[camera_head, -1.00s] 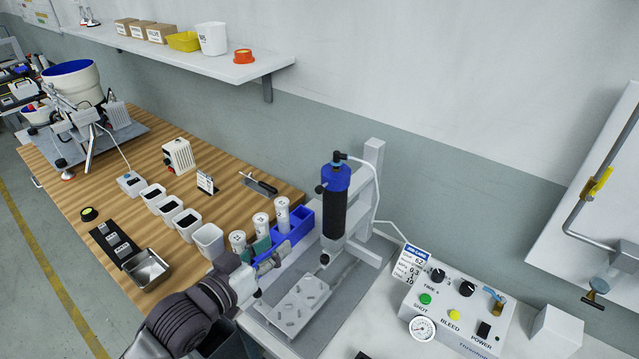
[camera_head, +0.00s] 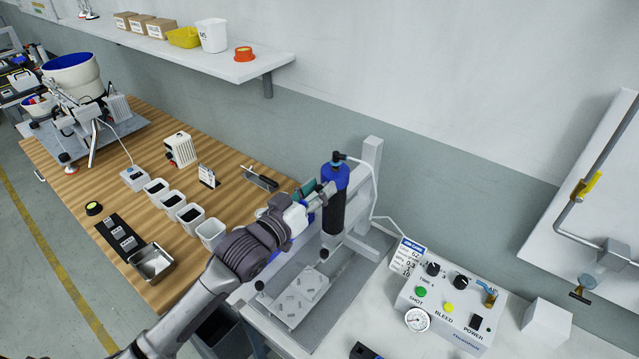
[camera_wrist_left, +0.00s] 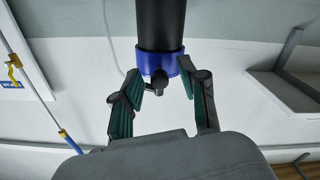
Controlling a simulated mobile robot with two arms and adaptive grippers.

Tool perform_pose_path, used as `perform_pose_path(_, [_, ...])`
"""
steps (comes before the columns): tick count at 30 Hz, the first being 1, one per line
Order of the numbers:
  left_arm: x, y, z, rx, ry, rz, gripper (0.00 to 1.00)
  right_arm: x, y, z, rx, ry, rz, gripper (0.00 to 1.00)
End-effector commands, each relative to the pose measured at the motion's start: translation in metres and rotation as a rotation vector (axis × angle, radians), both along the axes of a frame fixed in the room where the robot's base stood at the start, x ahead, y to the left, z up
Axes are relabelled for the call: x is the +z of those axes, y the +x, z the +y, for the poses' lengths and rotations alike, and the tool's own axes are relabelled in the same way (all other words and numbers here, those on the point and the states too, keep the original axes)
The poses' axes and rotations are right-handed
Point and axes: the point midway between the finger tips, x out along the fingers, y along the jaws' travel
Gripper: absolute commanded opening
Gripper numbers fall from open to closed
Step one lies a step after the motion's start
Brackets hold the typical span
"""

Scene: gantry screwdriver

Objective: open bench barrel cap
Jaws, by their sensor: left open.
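The bench barrel is a dark cylinder (camera_head: 334,213) held upright on a grey stand (camera_head: 370,185), and its blue cap (camera_head: 336,177) is on its top end. In the left wrist view the blue cap (camera_wrist_left: 160,62) shows at the end of the dark barrel (camera_wrist_left: 160,22), with a small dark knob on it. My left gripper (camera_head: 318,195) is at the left side of the cap in the head view. In the left wrist view its green-padded fingers (camera_wrist_left: 165,95) are open, close to the cap and on either side of its knob. Contact cannot be told. My right gripper is not in view.
A control box (camera_head: 450,305) with buttons and a gauge stands right of the barrel. A plate with slots (camera_head: 300,288) lies below it. White cups (camera_head: 212,234) stand on the wooden bench at left. A shelf (camera_head: 220,66) runs along the wall.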

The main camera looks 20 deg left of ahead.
Motion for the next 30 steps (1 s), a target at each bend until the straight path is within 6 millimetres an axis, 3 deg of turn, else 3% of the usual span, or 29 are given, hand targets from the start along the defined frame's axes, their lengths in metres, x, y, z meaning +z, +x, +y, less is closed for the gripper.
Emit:
perform_pose_path(11, [-0.0002, 0.0068, -0.0031, -0.001, 0.000, 0.000, 0.43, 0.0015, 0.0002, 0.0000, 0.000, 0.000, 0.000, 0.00])
perform_pose_path(19, [-0.0002, 0.0065, -0.0029, -0.001, 0.000, 0.000, 0.01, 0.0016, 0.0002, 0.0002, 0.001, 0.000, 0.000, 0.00])
perform_pose_path(30, [-0.0001, 0.0070, -0.0028, -0.001, 0.000, 0.000, 0.00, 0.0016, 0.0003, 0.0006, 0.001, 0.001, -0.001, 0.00])
